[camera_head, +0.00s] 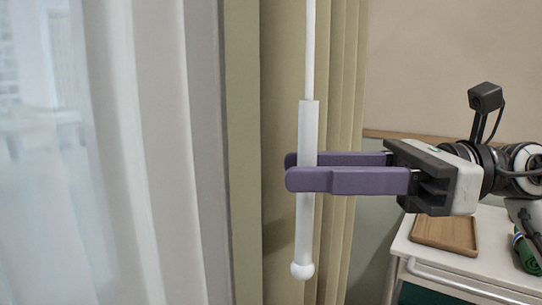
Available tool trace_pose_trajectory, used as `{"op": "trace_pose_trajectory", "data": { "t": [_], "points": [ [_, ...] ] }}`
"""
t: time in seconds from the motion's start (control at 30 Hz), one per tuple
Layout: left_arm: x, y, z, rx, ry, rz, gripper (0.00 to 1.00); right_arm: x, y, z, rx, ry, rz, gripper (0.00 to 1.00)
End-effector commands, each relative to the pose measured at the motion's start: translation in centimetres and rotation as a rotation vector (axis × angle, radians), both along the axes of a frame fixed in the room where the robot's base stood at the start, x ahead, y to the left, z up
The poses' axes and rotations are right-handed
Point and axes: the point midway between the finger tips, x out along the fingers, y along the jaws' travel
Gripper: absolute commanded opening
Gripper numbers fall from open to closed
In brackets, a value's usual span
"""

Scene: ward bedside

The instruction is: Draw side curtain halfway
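The side curtain (345,60) is beige and hangs in folds in the middle of the view. A white curtain wand (309,125) hangs upright in front of it, with a thin rod above, a thicker handle and a round knob at the bottom. My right gripper (300,172) reaches in from the right, with one purple finger in front of the handle and one behind it. It looks shut on the handle, though the front finger hides the contact. My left gripper is not in view.
A sheer white curtain (100,130) covers a bright window at the left. At the lower right stands a white bedside cart (420,262) with a rail, a wooden tray (446,236) and a rolled green item (525,253). My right arm is above the cart.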

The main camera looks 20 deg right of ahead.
Motion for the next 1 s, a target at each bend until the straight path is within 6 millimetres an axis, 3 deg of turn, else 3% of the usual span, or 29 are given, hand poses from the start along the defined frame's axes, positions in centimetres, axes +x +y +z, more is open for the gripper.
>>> {"op": "trace_pose_trajectory", "data": {
  "t": [0.1, 0.3, 0.63, 0.67, 0.87, 1.0],
  "points": [
    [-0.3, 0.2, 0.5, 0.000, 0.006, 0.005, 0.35, 0.6, 2.1, 0.4, 0.002, -0.002, 0.003, 0.35],
    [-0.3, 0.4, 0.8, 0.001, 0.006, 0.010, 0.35, 1.3, 4.1, 0.2, 0.003, 0.001, 0.002, 0.35],
    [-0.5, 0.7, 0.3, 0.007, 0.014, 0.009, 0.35, 1.5, 4.5, 0.0, 0.003, 0.002, 0.000, 0.35],
    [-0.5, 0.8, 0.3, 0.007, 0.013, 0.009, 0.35, 1.5, 4.5, 0.0, 0.003, 0.002, 0.000, 0.33],
    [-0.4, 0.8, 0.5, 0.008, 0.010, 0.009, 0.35, 1.5, 4.5, 0.0, 0.003, 0.002, 0.000, 0.00],
    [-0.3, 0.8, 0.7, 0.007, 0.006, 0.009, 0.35, 1.5, 4.5, 0.0, 0.003, 0.002, 0.000, 0.00]
  ]
}}
